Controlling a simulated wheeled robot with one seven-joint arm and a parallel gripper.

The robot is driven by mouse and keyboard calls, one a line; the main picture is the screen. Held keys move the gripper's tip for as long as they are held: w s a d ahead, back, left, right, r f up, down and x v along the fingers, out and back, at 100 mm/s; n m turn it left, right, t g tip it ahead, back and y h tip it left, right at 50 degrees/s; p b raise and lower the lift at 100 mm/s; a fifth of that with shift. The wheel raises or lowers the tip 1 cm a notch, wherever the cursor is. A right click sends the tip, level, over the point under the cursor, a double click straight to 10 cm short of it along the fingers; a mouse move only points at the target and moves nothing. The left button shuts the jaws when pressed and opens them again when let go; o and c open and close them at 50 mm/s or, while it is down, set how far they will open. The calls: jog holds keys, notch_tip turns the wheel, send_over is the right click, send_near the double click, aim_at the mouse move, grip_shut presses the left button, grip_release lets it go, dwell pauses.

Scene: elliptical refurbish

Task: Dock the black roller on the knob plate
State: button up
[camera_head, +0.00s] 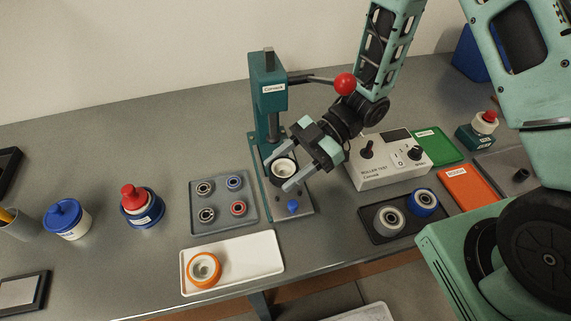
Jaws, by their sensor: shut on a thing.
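A black roller (282,178) with a pale hub is between the fingers of my gripper (278,175). My gripper is shut on it, with the fingers reaching down and left. The roller is over the base plate (303,217) of the teal press (272,95), in front of the press column. A blue knob (293,206) stands on the front part of that plate, nearer the camera than the roller. I cannot tell whether the roller touches the plate or hangs just above it. The roller hides the plate under it.
A grey tray (223,225) of bearings is left of the press. A white tray (260,262) with an orange roller (204,269) is in front. The roller test box (380,176) is right, with a dark tray (376,235) holding grey and blue rollers. The press lever's red ball (345,84) is near my wrist.

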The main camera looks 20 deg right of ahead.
aim_at(287, 175)
jog(key=shift+f+b, duration=1.2)
jog(key=shift+f, duration=0.45)
jog(key=shift+d+p, duration=0.15)
jog(key=shift+p, duration=0.45)
jog(key=shift+f, duration=0.3)
jog(key=shift+r, duration=0.35)
jog(key=shift+r+p, duration=0.35)
jog(key=shift+p, duration=0.15)
jog(key=shift+r, duration=0.15)
jog(key=shift+f, duration=0.85)
dwell(1.3)
jog(key=shift+r, duration=0.15)
